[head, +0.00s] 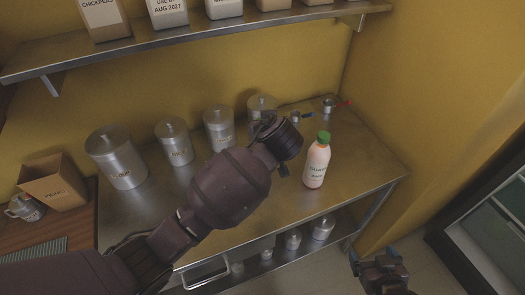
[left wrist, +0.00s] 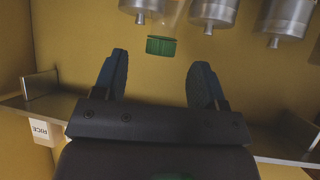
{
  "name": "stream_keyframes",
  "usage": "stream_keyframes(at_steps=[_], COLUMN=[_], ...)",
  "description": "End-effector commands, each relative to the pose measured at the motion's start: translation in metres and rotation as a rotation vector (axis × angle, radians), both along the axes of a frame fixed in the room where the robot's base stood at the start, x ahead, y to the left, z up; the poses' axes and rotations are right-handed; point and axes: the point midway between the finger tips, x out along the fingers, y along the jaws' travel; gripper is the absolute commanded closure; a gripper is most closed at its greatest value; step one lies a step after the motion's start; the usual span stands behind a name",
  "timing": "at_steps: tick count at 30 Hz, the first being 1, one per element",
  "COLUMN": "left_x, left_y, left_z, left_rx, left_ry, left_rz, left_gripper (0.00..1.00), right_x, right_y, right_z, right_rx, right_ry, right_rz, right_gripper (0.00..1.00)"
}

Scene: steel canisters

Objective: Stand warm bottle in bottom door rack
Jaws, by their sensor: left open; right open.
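The bottle (head: 316,166), pale pink with a green cap, stands upright on the steel counter. Its green cap (left wrist: 161,46) shows upside down in the left wrist view, just beyond the fingertips. My left gripper (left wrist: 160,60) is open and empty, its blue fingers apart on either side of the cap's line. In the head view my left wrist ends just left of the bottle, its fingers hidden. My right gripper (head: 373,255) is open and empty over the floor at lower right. A dark-framed unit (head: 490,225) with pale inner panels is at far right; I cannot make out its door rack.
The steel counter (head: 355,185) carries several lidded canisters (head: 118,160) along the back and measuring cups (head: 328,104) behind the bottle. A wall shelf (head: 190,35) with boxes hangs above. A lower shelf holds smaller canisters (head: 322,228). The counter right of the bottle is clear.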

Motion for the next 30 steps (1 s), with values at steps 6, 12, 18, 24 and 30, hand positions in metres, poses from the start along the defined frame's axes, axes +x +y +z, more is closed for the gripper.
stream_keyframes(at_steps=[6, 12, 18, 24, 30], left_x=[0.015, 0.028, 0.048, 0.057, 0.057], left_y=[0.003, 0.007, 0.011, 0.013, 0.013], left_z=[-0.010, -0.017, -0.032, -0.039, -0.039], left_rx=[0.001, 0.003, 0.004, 0.001, 0.000], left_ry=[-0.001, -0.001, -0.001, 0.000, 0.000], left_rz=[-0.001, -0.001, -0.002, -0.003, -0.002], left_gripper=[0.35, 0.35, 0.35, 0.35, 0.35], right_x=[0.000, -0.001, -0.002, -0.002, -0.002], right_y=[0.000, 0.000, 0.000, 0.000, 0.000], right_z=[0.000, 0.003, 0.003, 0.003, 0.003], right_rx=[0.002, 0.003, 0.004, 0.005, 0.005], right_ry=[-0.001, 0.001, 0.003, 0.004, 0.004], right_rz=[-0.001, -0.002, -0.003, -0.003, -0.003], right_gripper=[0.08, 0.08, 0.08, 0.08, 0.08])
